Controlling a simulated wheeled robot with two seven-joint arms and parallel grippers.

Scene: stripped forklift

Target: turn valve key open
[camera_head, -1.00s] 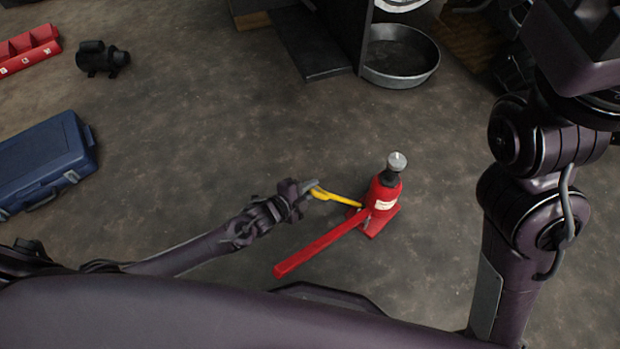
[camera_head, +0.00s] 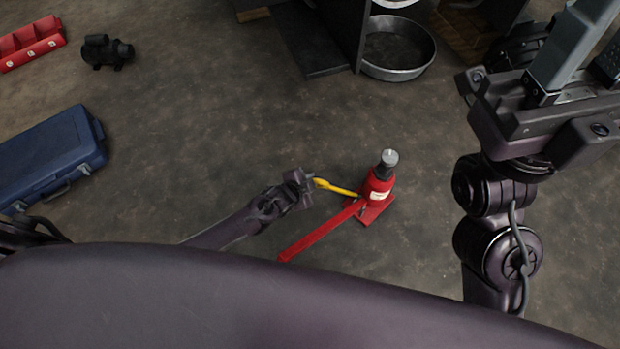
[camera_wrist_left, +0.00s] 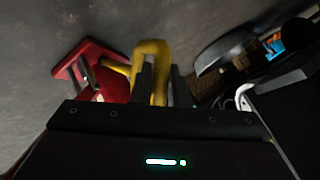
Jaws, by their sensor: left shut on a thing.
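The yellow valve key (camera_head: 337,188) reaches from my left gripper to the base of a red bottle jack (camera_head: 379,187) on the floor. My left gripper (camera_head: 309,185) is shut on the key's outer end, left of the jack. In the left wrist view, the key's bent yellow handle (camera_wrist_left: 152,48) shows at the fingers (camera_wrist_left: 162,82), with the red jack base (camera_wrist_left: 92,72) to the left. The key's far end at the jack is too small to make out. Part of my right arm shows at the right edge; its fingers cannot be made out clearly.
A red jack lever (camera_head: 322,230) slopes down-left, just below my left gripper. A round metal pan (camera_head: 398,70) stands at the back beside dark forklift parts. A blue case (camera_head: 50,155) and a red bin (camera_head: 28,45) lie left.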

